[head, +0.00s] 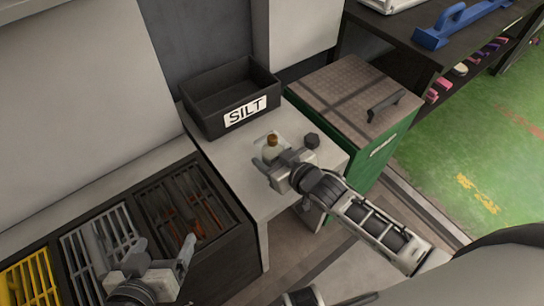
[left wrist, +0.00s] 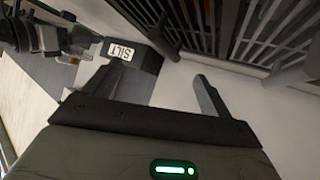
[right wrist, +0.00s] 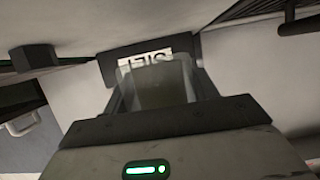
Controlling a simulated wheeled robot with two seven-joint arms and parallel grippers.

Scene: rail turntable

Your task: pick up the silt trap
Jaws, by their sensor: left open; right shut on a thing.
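My right gripper (head: 283,168) is shut on the silt trap (head: 271,150), a small see-through container with a brownish part, at the pale ledge in front of the black SILT bin (head: 205,112). In the right wrist view the trap (right wrist: 158,85) stands between the two fingers as a cloudy, see-through body, with the SILT label behind it. I cannot tell whether its base touches the ledge. My left gripper (head: 182,268) is open and empty above the dark grates at lower left. In the left wrist view its fingers (left wrist: 155,92) are spread with nothing between them.
A green cabinet (head: 378,150) with a brown top and black handle stands to the right. Slatted racks (head: 100,240), yellow, grey and dark, line the lower left. Green floor is open at far right.

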